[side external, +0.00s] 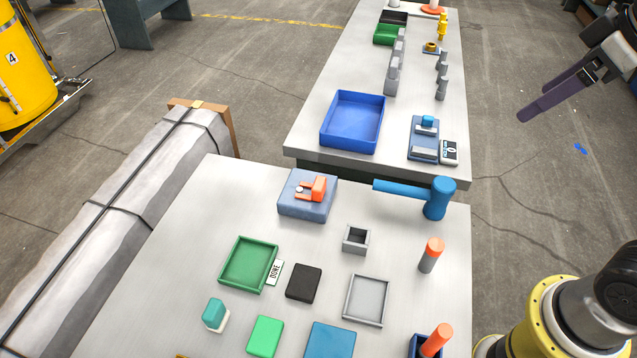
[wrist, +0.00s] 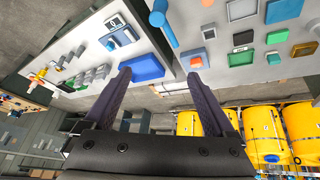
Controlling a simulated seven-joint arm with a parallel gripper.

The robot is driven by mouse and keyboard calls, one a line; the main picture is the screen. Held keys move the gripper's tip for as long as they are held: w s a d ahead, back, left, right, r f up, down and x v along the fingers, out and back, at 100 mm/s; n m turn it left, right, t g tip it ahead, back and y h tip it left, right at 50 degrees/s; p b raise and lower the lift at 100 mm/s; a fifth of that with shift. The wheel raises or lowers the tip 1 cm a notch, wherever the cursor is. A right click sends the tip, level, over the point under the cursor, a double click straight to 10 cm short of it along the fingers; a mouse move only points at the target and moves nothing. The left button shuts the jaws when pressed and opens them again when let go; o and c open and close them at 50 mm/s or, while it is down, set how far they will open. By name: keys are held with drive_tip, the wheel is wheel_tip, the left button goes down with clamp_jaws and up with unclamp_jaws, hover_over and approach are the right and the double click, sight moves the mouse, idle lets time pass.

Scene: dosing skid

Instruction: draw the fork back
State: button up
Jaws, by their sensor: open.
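The orange fork (side external: 319,188) lies on top of a blue-grey block (side external: 290,208) on the near table. Its prongs point left, and a small pale round piece sits at them; I cannot tell how the two fit. The fork also shows small in the wrist view (wrist: 196,62), beyond my right finger's tip. My gripper (side external: 536,102) is open and empty, high at the right, past the tables' right edge and well apart from the fork. Both dark fingers spread in the wrist view (wrist: 158,76), with nothing between them.
A blue hammer-shaped piece (side external: 437,198) stands right of the block, its bar reaching toward it. A grey open box (side external: 356,239), green tray (side external: 234,278) and orange-topped peg (side external: 431,255) are nearer. A blue tray (side external: 353,121) sits on the far table. Space left of the block is clear.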

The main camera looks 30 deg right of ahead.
drive_tip(key=w+a+r+n+g, duration=0.15)
drive_tip(key=w+a, duration=0.25)
drive_tip(key=w, duration=0.6)
drive_tip(key=n+g, duration=0.4)
drive_tip(key=n, duration=0.1)
hover_over(319, 183)
wheel_tip(319, 183, down, 21)
wheel_tip(319, 183, down, 13)
drive_tip(key=shift+r, duration=0.2)
clamp_jaws()
